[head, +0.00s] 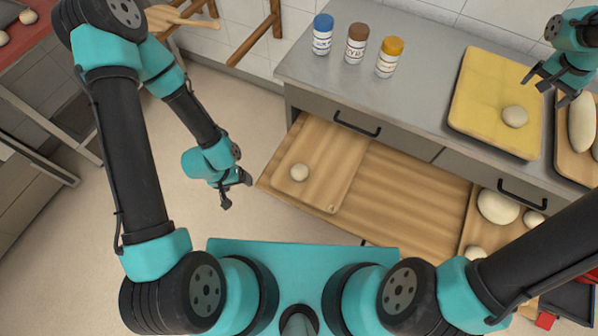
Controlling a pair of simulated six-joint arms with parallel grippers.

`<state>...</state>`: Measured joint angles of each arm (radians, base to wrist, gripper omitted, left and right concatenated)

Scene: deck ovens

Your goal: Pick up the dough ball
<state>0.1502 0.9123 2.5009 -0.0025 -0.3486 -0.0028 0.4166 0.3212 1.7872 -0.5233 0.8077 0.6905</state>
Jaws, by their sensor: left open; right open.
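Another dough ball (515,116) sits on a yellow-topped tray (480,90) on the steel counter. My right gripper (546,92) is open and empty, near the tray's right edge, up and to the right of that tray's dough ball. Its height above the tray is hard to tell.
Jars with blue (322,35), brown (356,43) and yellow (388,57) lids stand on the counter's left. Larger dough (497,207) lies at lower right; an elongated loaf (581,122) lies on a board at the right edge. The low wooden surface's middle (400,200) is clear.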

